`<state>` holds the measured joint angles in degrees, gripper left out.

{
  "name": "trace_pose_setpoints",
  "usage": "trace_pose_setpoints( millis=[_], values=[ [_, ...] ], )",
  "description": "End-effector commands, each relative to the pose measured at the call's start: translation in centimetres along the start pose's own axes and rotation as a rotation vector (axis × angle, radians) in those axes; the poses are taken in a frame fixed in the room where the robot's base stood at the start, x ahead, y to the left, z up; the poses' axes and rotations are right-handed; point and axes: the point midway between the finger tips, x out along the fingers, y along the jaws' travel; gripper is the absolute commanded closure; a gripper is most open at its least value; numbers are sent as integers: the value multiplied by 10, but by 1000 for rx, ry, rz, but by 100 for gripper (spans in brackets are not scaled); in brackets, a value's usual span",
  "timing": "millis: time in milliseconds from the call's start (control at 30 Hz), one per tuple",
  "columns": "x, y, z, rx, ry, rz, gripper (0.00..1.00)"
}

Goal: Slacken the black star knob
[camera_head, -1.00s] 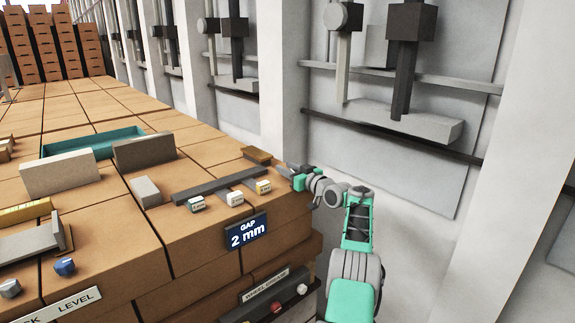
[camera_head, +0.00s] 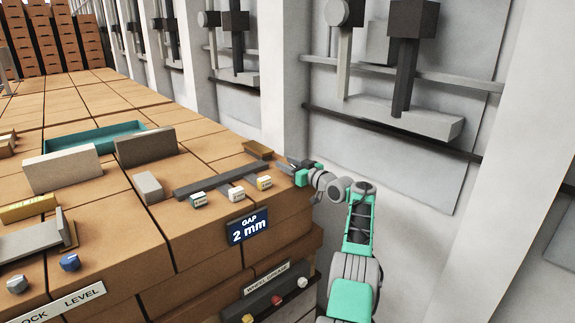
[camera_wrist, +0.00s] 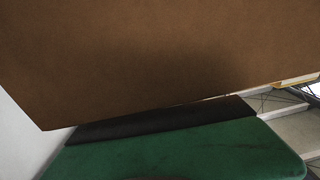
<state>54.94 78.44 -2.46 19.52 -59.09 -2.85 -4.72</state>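I cannot pick out a black star knob in either view. My gripper (camera_head: 296,168) is at the far right end of the brick bench in the head view, beside a dark grey bar (camera_head: 222,180). Its fingers are too small there to show whether they are open or shut, or whether they touch anything. In the wrist view, a plain brown surface (camera_wrist: 170,50) fills most of the picture. Below it lie a dark strip (camera_wrist: 160,122) and a green body, probably part of my gripper. No held thing shows.
A teal tray (camera_head: 95,138), grey slabs (camera_head: 62,168), a blue knob (camera_head: 69,262) and a grey knob (camera_head: 17,284) are to the left. A wall stands close on the right.

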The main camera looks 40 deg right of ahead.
Motion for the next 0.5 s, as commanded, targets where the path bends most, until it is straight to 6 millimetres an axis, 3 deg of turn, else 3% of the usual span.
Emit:
trace_pose_setpoints(
  millis=[167, 500],
  values=[
    [0, 1, 0, 0, 0, 1, 45],
    [-3, 2, 1, 0, 0, 2, 45]
  ],
)
